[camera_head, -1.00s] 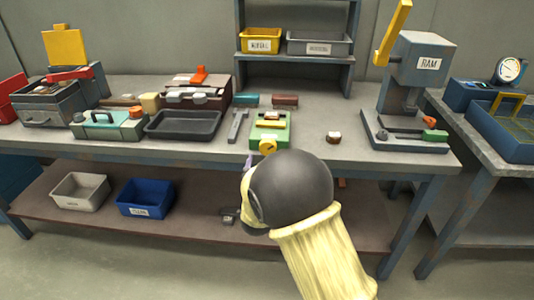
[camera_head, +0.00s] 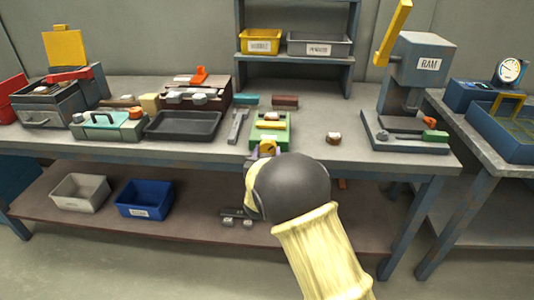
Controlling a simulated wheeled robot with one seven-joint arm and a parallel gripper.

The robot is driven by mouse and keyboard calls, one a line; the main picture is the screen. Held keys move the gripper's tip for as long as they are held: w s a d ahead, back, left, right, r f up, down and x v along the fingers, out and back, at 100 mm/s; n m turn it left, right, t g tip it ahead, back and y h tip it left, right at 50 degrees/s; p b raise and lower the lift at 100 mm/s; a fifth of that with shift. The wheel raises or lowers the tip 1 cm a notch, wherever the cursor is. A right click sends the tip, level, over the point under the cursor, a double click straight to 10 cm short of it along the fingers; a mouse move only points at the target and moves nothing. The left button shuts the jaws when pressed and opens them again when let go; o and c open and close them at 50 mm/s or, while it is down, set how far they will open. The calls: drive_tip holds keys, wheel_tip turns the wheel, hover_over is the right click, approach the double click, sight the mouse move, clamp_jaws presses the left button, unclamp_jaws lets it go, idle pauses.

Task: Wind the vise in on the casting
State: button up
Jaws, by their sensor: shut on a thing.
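The green vise (camera_head: 285,130) sits on the workbench near its front edge, right of the black tray. A small pale and orange piece, apparently the casting (camera_head: 270,124), lies between its jaws; I cannot tell whether both jaws touch it. The yellow vise handle (camera_head: 268,148) faces the front edge. My gripper (camera_head: 260,153) is at this handle and shut on it. My dark wrist and cream forearm come up from below right and hide most of the gripper and part of the handle.
A black tray (camera_head: 183,125) and a grey tool (camera_head: 238,126) lie left of the vise. A small brown and white part (camera_head: 333,138) lies to its right, before the RAM press (camera_head: 418,75).

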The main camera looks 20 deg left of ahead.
drive_tip(key=shift+f+m+b, duration=0.2)
drive_tip(key=shift+m+b, duration=0.9)
drive_tip(key=shift+b, duration=0.2)
drive_tip(key=shift+r+m+b, duration=0.2)
drive_tip(key=shift+m+b, duration=0.3)
drive_tip(key=shift+m, duration=0.4)
drive_tip(key=o, duration=1)
drive_tip(key=shift+s, duration=0.15)
drive_tip(key=p+v, duration=0.1)
drive_tip(key=v, duration=1.6)
drive_tip(key=shift+s, duration=0.1)
